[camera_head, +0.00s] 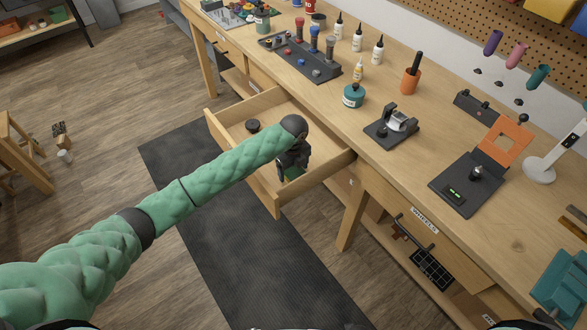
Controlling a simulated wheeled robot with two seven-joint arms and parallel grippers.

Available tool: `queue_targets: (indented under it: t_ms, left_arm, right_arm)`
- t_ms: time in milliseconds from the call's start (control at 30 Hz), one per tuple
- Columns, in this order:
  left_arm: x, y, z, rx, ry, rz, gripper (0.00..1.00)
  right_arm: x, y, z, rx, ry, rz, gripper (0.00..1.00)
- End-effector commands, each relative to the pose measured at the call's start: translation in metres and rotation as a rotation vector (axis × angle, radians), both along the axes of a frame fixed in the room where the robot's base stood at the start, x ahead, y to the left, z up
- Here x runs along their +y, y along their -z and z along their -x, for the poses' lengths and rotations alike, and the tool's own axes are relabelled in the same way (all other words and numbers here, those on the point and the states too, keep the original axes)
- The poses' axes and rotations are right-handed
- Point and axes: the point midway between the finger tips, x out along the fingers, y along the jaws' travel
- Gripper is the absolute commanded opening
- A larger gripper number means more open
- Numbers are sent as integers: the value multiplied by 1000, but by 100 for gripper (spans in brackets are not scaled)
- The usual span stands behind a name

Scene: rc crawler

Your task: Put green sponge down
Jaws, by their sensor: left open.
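My left arm reaches in from the left, and my left gripper (290,170) points down inside the open wooden drawer (318,173), near its front right corner. The green sponge (293,173) shows as a small green patch right at the fingertips, low in the drawer. The gripper hides most of it, and I cannot tell whether the fingers still touch it. The left gripper is open. My right gripper is not in view.
The workbench (340,125) above holds a tool tray (300,58), several bottles, a teal jar (353,95), an orange cup (410,80) and black fixtures. A dark mat (225,235) covers the floor below.

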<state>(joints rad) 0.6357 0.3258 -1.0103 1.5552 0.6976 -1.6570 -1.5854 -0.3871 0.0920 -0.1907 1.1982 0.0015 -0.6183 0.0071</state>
Motion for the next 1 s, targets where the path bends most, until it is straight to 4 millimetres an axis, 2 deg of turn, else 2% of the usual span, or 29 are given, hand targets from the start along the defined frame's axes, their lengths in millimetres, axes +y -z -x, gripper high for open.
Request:
queue_targets:
  t_ms: [233, 367, 800, 1000]
  left_arm:
    - [0, -8, -1, -1, 1, 1, 79]
    - [0, -24, 0, -2, 1, 1, 79]
    - [0, -97, -1, -3, 0, 0, 79]
    - [0, -117, -1, -1, 0, 1, 79]
  right_arm:
    - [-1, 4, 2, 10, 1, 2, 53]
    - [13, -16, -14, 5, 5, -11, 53]
    - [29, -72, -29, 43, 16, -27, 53]
    - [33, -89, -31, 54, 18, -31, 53]
